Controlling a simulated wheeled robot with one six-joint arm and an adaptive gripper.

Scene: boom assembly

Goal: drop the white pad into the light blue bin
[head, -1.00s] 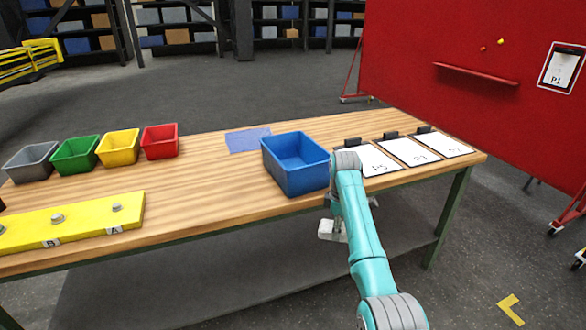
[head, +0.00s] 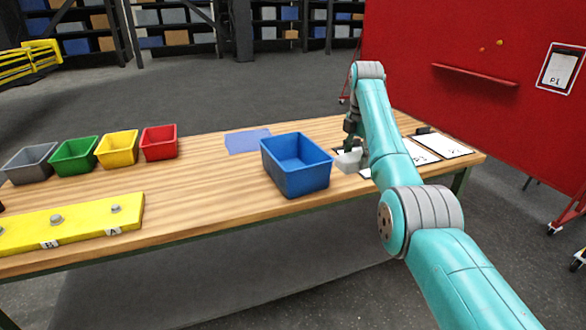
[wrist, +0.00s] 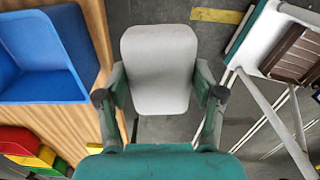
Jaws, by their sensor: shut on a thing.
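My gripper (head: 351,148) is shut on the white pad (head: 347,161), a pale block with rounded corners. The pad also fills the top middle of the wrist view (wrist: 160,62), with a finger on each side of it. In the head view the pad appears just right of the blue bin (head: 306,182), near its right rim. The bin is an open box standing near the table's front edge, and its inside looks empty. It shows at the left of the wrist view (wrist: 40,90), beside the pad and not under it.
Clipboards with white sheets (head: 440,144) lie on the table's right end, partly behind my arm. A flat blue sheet (head: 248,141) lies behind the bin. Red (head: 160,142), yellow (head: 118,149), green and grey bins and a yellow bar (head: 85,222) stand at left. Mid-table is clear.

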